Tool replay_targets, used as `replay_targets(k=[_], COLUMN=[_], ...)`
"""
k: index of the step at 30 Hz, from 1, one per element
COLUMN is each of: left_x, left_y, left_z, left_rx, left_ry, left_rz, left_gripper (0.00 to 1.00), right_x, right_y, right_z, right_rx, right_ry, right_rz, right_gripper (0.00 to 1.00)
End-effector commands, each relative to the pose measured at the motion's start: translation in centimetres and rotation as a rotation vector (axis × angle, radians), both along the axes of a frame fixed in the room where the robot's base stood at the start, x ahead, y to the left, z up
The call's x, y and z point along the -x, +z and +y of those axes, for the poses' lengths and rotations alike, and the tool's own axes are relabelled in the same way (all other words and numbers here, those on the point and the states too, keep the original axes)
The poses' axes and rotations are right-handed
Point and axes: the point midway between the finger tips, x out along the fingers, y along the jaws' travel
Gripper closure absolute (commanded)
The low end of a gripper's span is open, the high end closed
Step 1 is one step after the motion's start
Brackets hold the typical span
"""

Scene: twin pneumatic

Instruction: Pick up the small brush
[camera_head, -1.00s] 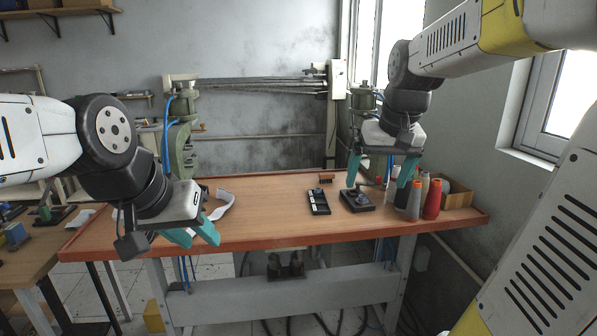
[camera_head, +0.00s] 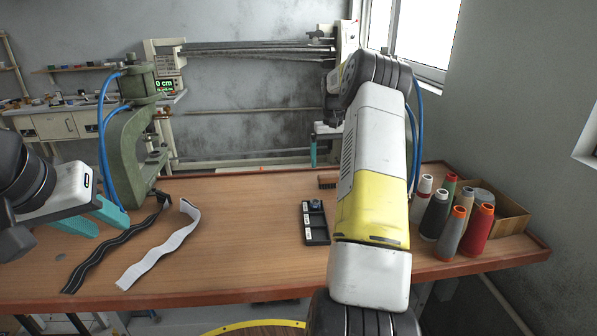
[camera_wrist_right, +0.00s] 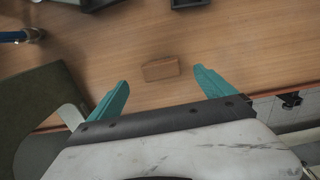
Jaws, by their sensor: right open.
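The small brush (camera_head: 327,181) lies at the back of the table, a short brown block partly hidden by my right arm in the head view. In the right wrist view the brush (camera_wrist_right: 160,68) lies on the wood between and beyond the fingertips. My right gripper (camera_wrist_right: 162,78) is open and empty, with a teal finger on each side of the brush, apart from it. In the head view only one teal finger of it shows clearly, behind the brush. My left gripper (camera_head: 101,227) is open and empty over the left end of the table.
A black compartment tray (camera_head: 315,223) lies left of my right arm. Several thread cones (camera_head: 477,230) and a cardboard box (camera_head: 507,213) stand at the right. A green machine (camera_head: 127,150), a black strap (camera_head: 115,246) and a white strap (camera_head: 160,246) are at the left. The middle is clear.

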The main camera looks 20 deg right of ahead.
Motion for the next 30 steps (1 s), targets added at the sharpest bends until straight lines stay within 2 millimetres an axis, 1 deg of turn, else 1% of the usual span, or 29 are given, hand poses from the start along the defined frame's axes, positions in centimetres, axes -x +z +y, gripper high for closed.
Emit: replay_targets(k=[6,11,15,18,21,25,26,30], left_x=[0.0,0.0,0.0,0.0,0.0,0.0,0.0,0.0], left_y=[0.0,0.0,0.0,0.0,0.0,0.0,0.0,0.0], left_z=[0.0,0.0,0.0,0.0,0.0,0.0,0.0,0.0], left_rx=[0.0,0.0,0.0,0.0,0.0,0.0,0.0,0.0], left_ry=[0.0,0.0,0.0,0.0,0.0,0.0,0.0,0.0], left_rz=[0.0,0.0,0.0,0.0,0.0,0.0,0.0,0.0], left_gripper=[0.64,0.64,0.64,0.64,0.64,0.64,0.64,0.64], right_x=[0.0,-0.1,-0.2,-0.2,-0.2,-0.2,-0.2,-0.2], right_y=[-2.3,-3.8,-6.0,-7.2,-7.5,-7.5,-7.5,-7.5], right_z=[0.0,0.1,0.2,0.1,0.1,0.1,0.1,0.1], right_rx=[-0.001,0.0,-0.003,0.0,0.0,0.0,0.0,0.0], right_ry=[-0.001,0.0,0.0,-0.001,-0.001,-0.001,-0.001,-0.001], right_rz=[0.001,0.001,0.002,0.0,-0.001,-0.001,-0.001,-0.001], right_gripper=[0.06,0.06,0.06,0.06,0.06,0.06,0.1,0.38])
